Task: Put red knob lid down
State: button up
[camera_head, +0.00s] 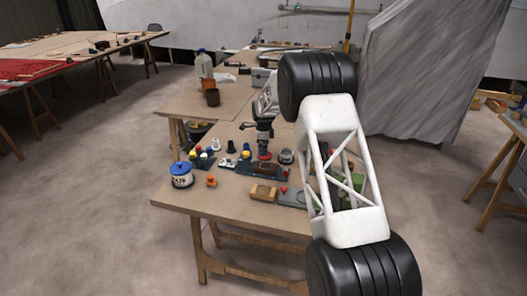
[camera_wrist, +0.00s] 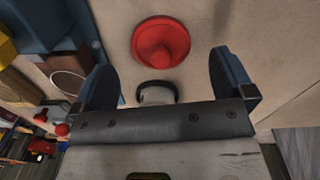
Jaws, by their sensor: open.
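A round red lid with a raised middle knob (camera_wrist: 162,42) shows in the wrist view, over the pale wooden tabletop, just beyond my fingertips. It also shows in the head view as a small red shape (camera_head: 265,156) below my dark gripper (camera_head: 264,136). My gripper (camera_wrist: 162,64) is open, its two dark fingers spread on either side with a gap between them. Neither finger visibly touches the lid. A pale round object with a black rim (camera_wrist: 157,92) sits between the fingers, partly hidden by the gripper body.
A round pot (camera_head: 286,157) is right of the lid. Several small parts crowd nearby. The front left tabletop (camera_head: 205,203) is clear.

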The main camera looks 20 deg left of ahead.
notch_tip(320, 180, up, 9)
jog(key=shift+f, duration=0.2)
dwell(0.4)
jog(key=shift+r, duration=0.1)
dwell(0.6)
